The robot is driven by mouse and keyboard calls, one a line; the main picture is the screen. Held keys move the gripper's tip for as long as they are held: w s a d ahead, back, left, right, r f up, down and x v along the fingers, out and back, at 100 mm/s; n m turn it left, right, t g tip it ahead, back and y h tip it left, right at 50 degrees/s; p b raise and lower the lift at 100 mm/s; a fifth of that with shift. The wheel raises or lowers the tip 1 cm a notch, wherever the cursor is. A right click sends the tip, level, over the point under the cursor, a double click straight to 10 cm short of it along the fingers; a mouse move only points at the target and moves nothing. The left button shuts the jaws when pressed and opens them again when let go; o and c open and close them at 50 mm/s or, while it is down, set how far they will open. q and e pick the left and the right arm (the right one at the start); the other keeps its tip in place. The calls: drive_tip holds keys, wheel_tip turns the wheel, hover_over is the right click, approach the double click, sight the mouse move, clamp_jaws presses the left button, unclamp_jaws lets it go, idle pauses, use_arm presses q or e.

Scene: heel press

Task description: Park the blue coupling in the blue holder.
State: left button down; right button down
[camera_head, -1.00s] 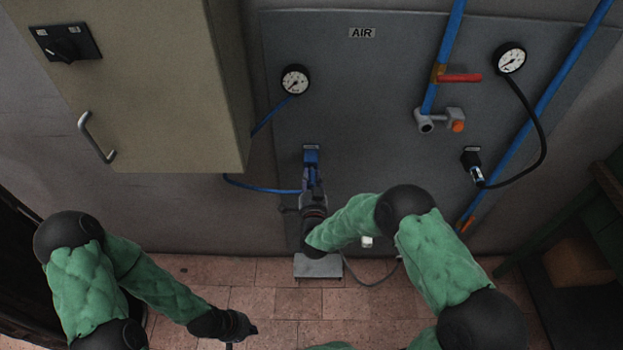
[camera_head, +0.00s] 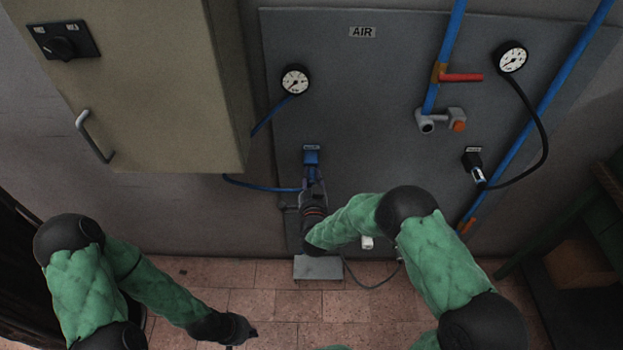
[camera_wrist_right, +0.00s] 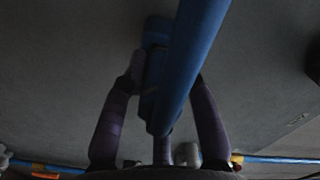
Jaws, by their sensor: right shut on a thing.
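The blue holder (camera_head: 311,154) is fixed on the grey panel, below the left gauge. My right gripper (camera_head: 313,185) is directly below it, shut on the blue coupling (camera_wrist_right: 154,85), whose blue hose (camera_wrist_right: 190,60) crosses the right wrist view close to the camera.
A beige cabinet (camera_head: 130,90) juts out at the upper left. A black holder (camera_head: 472,158) with a black hose is on the panel at the right. A red-handled valve (camera_head: 460,78), an orange button (camera_head: 458,126) and a pedal (camera_head: 317,268) on the floor also show.

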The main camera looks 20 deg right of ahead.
drive_tip(key=shift+w+d, duration=0.1)
drive_tip(key=shift+w, duration=0.15)
drive_tip(key=c, duration=0.9)
unclamp_jaws()
drive_tip(key=shift+s, duration=0.1)
drive_tip(key=v, duration=1.1)
drive_tip(key=shift+s, duration=0.4)
drive_tip(key=shift+r, duration=0.1)
